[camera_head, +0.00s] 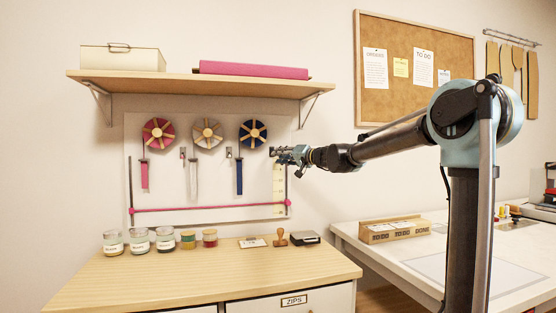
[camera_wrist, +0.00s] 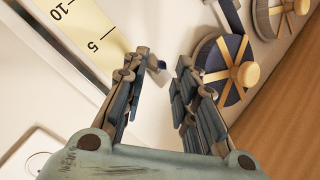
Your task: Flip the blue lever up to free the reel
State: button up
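The dark blue reel (camera_head: 252,133) with gold spokes hangs on the wall panel, the rightmost of three. It also shows at upper right in the wrist view (camera_wrist: 234,90). My gripper (camera_head: 276,152) is just right of and slightly below this reel, close to the panel. In the wrist view my gripper (camera_wrist: 166,62) has its two fingers apart, with a gap between them. In the head view my gripper hides the lever.
A pink reel (camera_head: 158,133) and a pale reel (camera_head: 207,133) hang to the left. A ruler strip (camera_head: 279,190) hangs below my gripper. A shelf (camera_head: 200,84) juts out above. Jars and a stamp (camera_head: 281,238) stand on the cabinet top (camera_head: 215,268) below.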

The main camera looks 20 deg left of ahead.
jog(key=shift+x, duration=1.05)
jog(key=shift+c, duration=0.6)
grip_shut()
jog(key=shift+r, duration=0.1)
jog(key=shift+w+a+r+m+g+h, duration=0.1)
jog(key=shift+r+m+g+h, duration=0.55)
jog(key=shift+g+h, duration=0.3)
jog(key=shift+w+r+m+g+h, duration=0.1)
jog(key=shift+r+m+g+h, duration=0.65)
jog(key=shift+h, duration=0.35)
jog(key=shift+w+r+m+g+h, duration=0.1)
jog(key=shift+r+m+g+h, duration=0.45)
jog(key=shift+g+h, duration=0.45)
